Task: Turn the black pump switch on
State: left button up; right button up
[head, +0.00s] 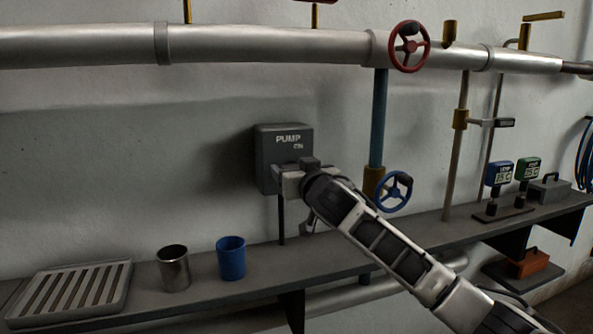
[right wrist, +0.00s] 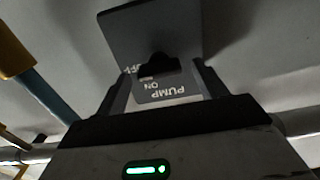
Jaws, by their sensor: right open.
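The grey pump box (head: 283,135), lettered "PUMP" and "ON", is fixed to the wall above the shelf. It also fills the upper middle of the right wrist view (right wrist: 150,30), upside down. The black pump switch (right wrist: 158,66) shows there as a dark knob beside the "ON" and "OFF" lettering; I cannot tell its exact setting. In the head view my right gripper hides it. My right gripper (head: 288,172) is at the lower front of the box. Its open fingers (right wrist: 164,82) stand to either side of the switch in the wrist view; contact cannot be told. My left gripper is out of view.
The shelf (head: 335,262) below carries a slatted tray (head: 70,288), a metal cup (head: 173,268), a blue cup (head: 231,258) and two gauges at the right. A blue valve wheel (head: 394,191) and a blue pipe (head: 378,120) are close right of the box.

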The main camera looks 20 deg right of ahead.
jog(key=c, duration=1)
pick_arm(q)
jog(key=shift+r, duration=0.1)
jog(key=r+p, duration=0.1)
jog(key=p, duration=0.2)
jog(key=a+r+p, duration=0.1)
jog(key=p, duration=0.2)
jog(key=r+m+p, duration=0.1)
jog(key=p, duration=0.1)
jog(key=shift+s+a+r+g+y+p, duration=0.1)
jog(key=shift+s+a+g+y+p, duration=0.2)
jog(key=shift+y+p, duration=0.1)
pick_arm(e)
jog(key=n, duration=1.2)
jog(key=shift+a+f, duration=0.1)
jog(key=shift+a, duration=0.05)
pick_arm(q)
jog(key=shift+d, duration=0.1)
pick_arm(e)
jog(key=o, duration=1)
